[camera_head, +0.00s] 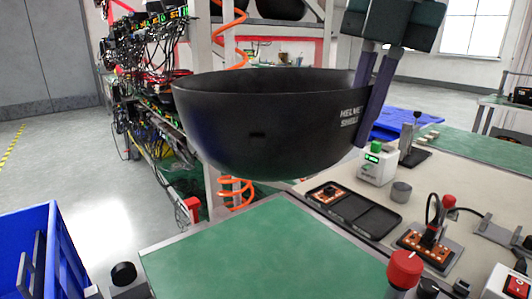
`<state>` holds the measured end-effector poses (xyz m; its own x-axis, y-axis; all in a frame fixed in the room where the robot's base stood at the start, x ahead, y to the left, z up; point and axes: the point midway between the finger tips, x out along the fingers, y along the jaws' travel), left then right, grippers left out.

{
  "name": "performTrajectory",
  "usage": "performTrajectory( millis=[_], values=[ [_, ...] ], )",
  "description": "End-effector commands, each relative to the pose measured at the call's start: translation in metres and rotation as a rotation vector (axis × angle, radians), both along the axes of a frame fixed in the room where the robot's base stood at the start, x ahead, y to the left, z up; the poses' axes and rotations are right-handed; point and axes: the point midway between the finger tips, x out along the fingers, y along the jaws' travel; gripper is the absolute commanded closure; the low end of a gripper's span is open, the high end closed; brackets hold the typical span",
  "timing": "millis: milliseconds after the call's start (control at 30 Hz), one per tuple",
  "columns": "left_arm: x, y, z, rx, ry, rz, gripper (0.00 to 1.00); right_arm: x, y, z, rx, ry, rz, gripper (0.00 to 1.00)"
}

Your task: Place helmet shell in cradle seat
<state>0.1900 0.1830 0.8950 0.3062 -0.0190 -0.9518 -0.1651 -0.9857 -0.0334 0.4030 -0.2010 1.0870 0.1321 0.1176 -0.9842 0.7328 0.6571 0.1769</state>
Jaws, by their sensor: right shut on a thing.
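The helmet shell (262,135) is a large black bowl, open side up, with "HELMET SHELL" lettering at its right side. My right gripper (368,108) comes from the upper right and is shut on the shell's right rim. The shell hangs in the air above the back edge of a green mat (262,250), clear of the bench. I cannot make out a cradle seat; the shell hides part of what is behind it. My left gripper is not in view.
A black tray (375,219), a white device with a green top (378,165) and a small grey cylinder (401,192) stand on the bench at right. A red knob (405,268) rises at the front. A blue bin (50,255) is at lower left. The green mat is clear.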

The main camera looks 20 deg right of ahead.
Motion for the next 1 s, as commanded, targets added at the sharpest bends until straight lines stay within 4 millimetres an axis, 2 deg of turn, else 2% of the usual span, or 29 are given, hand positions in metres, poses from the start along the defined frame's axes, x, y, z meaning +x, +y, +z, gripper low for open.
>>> performTrajectory(
  millis=[200,367,767,1000],
  values=[
    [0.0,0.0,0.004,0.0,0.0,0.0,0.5,-0.001,0.001,0.014,0.001,0.0,0.046,1.0],
    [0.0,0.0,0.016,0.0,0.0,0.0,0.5,-0.004,0.006,0.028,0.001,-0.001,0.288,1.0],
    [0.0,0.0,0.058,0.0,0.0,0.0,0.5,-0.022,0.024,0.075,0.0,0.002,1.389,1.0],
    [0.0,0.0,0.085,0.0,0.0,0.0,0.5,-0.035,0.03,0.103,-0.004,0.005,2.111,1.0]
  ],
)
